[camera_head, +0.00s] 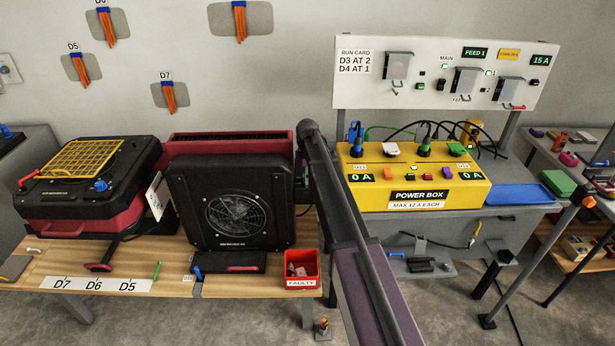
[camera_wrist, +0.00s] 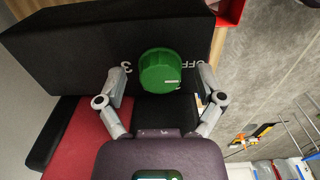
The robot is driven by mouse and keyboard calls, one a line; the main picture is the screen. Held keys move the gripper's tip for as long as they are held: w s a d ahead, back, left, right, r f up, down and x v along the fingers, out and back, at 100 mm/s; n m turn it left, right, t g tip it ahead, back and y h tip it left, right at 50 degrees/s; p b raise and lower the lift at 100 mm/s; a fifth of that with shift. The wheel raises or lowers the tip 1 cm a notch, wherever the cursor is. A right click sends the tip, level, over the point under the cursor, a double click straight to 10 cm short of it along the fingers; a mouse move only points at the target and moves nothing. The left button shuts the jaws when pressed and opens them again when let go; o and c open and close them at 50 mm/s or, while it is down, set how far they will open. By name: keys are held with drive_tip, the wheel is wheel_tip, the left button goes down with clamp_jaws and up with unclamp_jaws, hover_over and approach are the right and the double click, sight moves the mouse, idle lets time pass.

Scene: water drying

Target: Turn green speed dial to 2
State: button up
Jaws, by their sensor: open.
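The green speed dial (camera_wrist: 160,71) is a round knob on the side of a black housing (camera_wrist: 60,45), in the wrist view. A short white mark shows near its lower right edge. The label "OFF" is printed to its right and "3" to its left; other numbers are hidden. My gripper (camera_wrist: 163,74) is open, with one finger on each side of the dial. I cannot tell whether the fingers touch it.
A red bin marked FAULTY (camera_head: 301,282) sits at the bench's front right corner, close to my arm. A yellow power box (camera_head: 470,190) stands right of my arm. A black and red unit with a yellow grille (camera_head: 82,159) stands left of the fan.

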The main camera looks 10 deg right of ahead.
drive_tip(key=c, duration=1.1)
drive_tip(key=shift+c, duration=0.2)
drive_tip(key=shift+m, duration=0.3)
drive_tip(key=m, duration=0.5)
drive_tip(key=shift+s, duration=0.15)
drive_tip(key=m, duration=0.5)
drive_tip(key=shift+a+m, duration=0.1)
drive_tip(key=shift+m, duration=0.2)
drive_tip(key=m, duration=0.6)
drive_tip(key=shift+a, duration=0.1)
drive_tip(key=m, duration=0.6)
drive_tip(key=shift+a, duration=0.1)
drive_tip(key=shift+m, duration=0.3)
